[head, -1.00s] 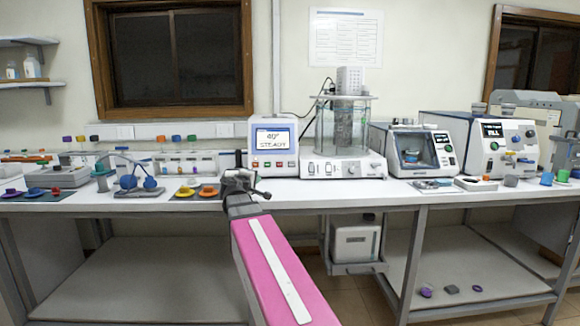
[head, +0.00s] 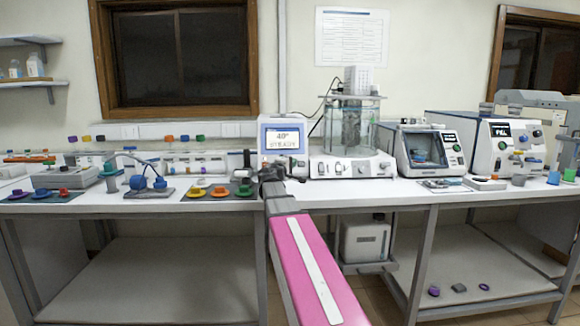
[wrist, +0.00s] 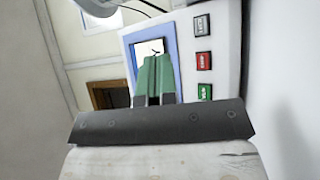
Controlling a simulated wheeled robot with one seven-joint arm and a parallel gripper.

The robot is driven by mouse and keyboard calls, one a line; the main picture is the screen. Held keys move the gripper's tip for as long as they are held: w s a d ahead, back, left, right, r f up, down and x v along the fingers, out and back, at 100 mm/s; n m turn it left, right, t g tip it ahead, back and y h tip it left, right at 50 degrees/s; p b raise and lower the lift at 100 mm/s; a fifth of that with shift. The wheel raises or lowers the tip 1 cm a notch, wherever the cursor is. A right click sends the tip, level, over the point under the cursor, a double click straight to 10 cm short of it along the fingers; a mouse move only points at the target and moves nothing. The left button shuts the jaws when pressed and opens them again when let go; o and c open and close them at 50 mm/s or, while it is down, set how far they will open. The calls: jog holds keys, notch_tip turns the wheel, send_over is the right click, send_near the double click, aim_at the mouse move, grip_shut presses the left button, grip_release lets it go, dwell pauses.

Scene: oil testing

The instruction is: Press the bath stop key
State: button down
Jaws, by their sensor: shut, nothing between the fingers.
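The white bath controller box (head: 262,130) stands on the bench with a lit blue-framed screen (head: 284,138). In the wrist view a grey key (wrist: 202,25), a red key (wrist: 204,61) and a green key (wrist: 204,91) sit in a row beside the screen (wrist: 150,47). The red one is in the middle; its label is too small to read surely. My gripper (head: 270,172) is in front of the box's lower part and hides the keys in the head view. Its green fingers (wrist: 154,70) are shut and empty, overlapping the screen, to the left of the keys in the wrist view.
A glass bath (head: 352,125) on a white base (head: 350,167) stands right of the box. Coloured pieces on a dark mat (head: 222,187) lie to the left. Further right are two bench instruments (head: 422,150). The bench front edge (head: 400,198) is clear.

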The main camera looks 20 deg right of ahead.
jog(key=shift+w+d+f, duration=0.35)
jog(key=shift+w+f, duration=0.15)
jog(key=shift+w, duration=0.75)
jog(key=shift+w+d+f, duration=0.35)
jog(key=shift+w+f, duration=0.2)
jog(key=shift+w, duration=0.7)
jog(key=shift+w+d+f, duration=0.35)
jog(key=shift+w+f, duration=0.15)
jog(key=shift+w, duration=0.75)
jog(key=shift+w, duration=0.1)
jog(key=shift+w+d+f, duration=0.1)
jog(key=shift+w+f, duration=0.05)
jog(key=shift+w, duration=0.15)
jog(key=shift+w+d+f, duration=0.1)
jog(key=shift+w+f, duration=0.05)
jog(key=shift+w, duration=0.2)
jog(key=shift+s+a+r, duration=0.2)
jog(key=shift+s+r, duration=0.1)
jog(key=shift+s, duration=0.45)
jog(key=shift+s, duration=0.1)
jog(key=shift+s+a+r, duration=0.2)
jog(key=shift+s+r, duration=0.1)
jog(key=shift+s, duration=0.4)
jog(key=shift+s+a+r, duration=0.2)
jog(key=shift+s+r, duration=0.05)
jog(key=shift+s, duration=0.4)
jog(key=shift+s+a+r, duration=0.2)
jog(key=shift+s+r, duration=0.1)
jog(key=shift+s, duration=0.5)
